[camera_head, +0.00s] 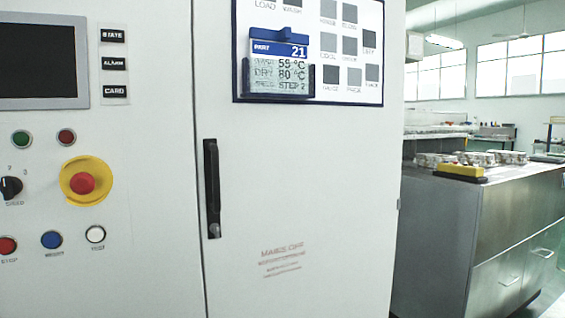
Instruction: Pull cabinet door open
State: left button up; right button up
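The cabinet door (300,180) is a tall light-grey panel in the middle of the head view. It looks shut, with a thin dark seam along its left edge. A black vertical handle (212,188) sits near that edge, with a small round lock at its lower end. Red printed text (282,258) is on the lower part of the door. Neither of my grippers is in view, and nothing touches the handle.
A control panel (135,200) with a dark screen, buttons and a red emergency stop (82,183) adjoins on the left. A board (345,50) with a card holder is on the door's upper part. A steel counter (440,210) with castings stands at right.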

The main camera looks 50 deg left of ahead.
aim_at(302, 192)
jog(key=i, duration=0.15)
jog(key=u, duration=1.6)
